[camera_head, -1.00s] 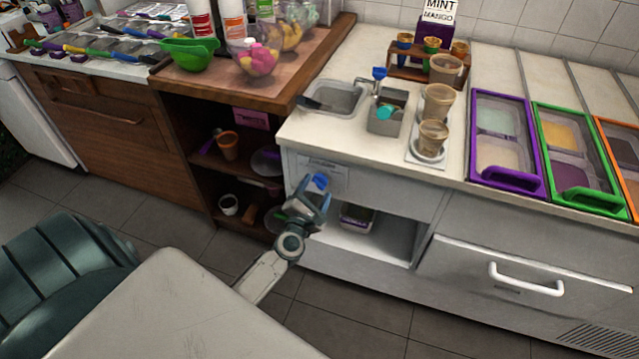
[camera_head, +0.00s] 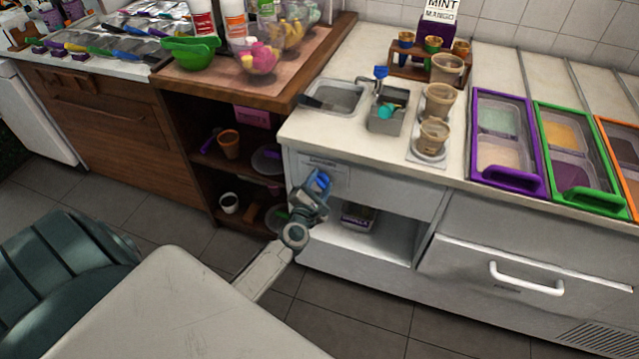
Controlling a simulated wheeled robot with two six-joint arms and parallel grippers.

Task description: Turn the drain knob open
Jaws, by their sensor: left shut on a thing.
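The blue drain knob (camera_head: 321,180) is on the white cabinet front, below a small label and under the sink (camera_head: 338,97). My left gripper (camera_head: 317,188) reaches up to it from below, and its fingers are closed around the knob. The fingers hide part of the knob, so its exact turn angle is hard to tell. My right gripper is not in view.
An open shelf under the counter holds a small tub (camera_head: 358,216). To the left, brown shelves hold an orange cup (camera_head: 229,144) and a white cup (camera_head: 229,203). A drawer with a white handle (camera_head: 526,279) is at right. The floor in front is clear.

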